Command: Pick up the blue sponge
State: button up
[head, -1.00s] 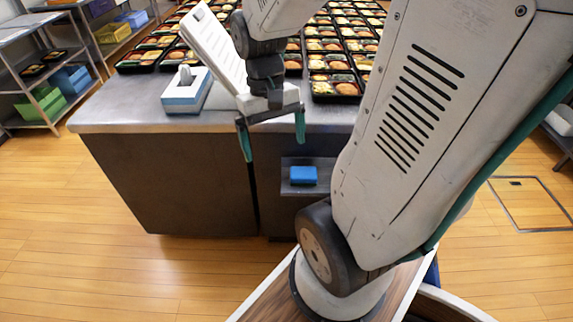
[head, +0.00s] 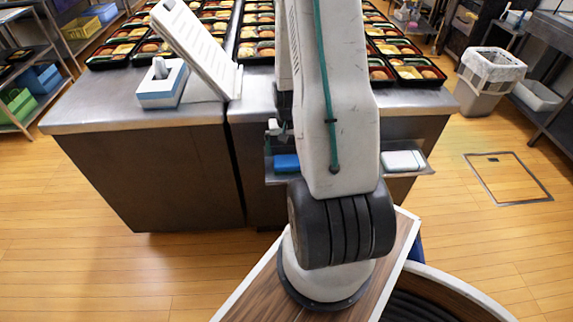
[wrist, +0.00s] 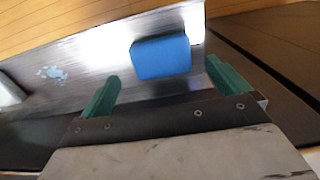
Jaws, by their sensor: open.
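The blue sponge (head: 286,163) lies on a low metal shelf (head: 276,177) on the front of the counter. In the head view my arm hides part of the shelf and most of my gripper. In the wrist view the blue sponge (wrist: 161,57) lies flat on the shelf (wrist: 95,50), beyond the fingertips and between their lines, nearer the right finger. My gripper (wrist: 160,82) is open with its two green fingers apart. It is empty and not touching the sponge.
A white block (head: 403,161) lies on the same shelf to the right. The counter (head: 140,115) above holds a tissue box (head: 163,84), a tilted white panel (head: 200,50) and many bento trays (head: 257,50). A white bin (head: 488,80) stands on the floor at right.

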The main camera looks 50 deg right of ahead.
aim_at(287, 160)
jog(key=f, duration=0.7)
jog(key=shift+w+d+f, duration=0.2)
jog(key=shift+d+f, duration=0.05)
jog(key=shift+d, duration=0.05)
jog(key=c, duration=0.9)
jog(key=shift+o, duration=0.2)
jog(key=shift+r, duration=0.15)
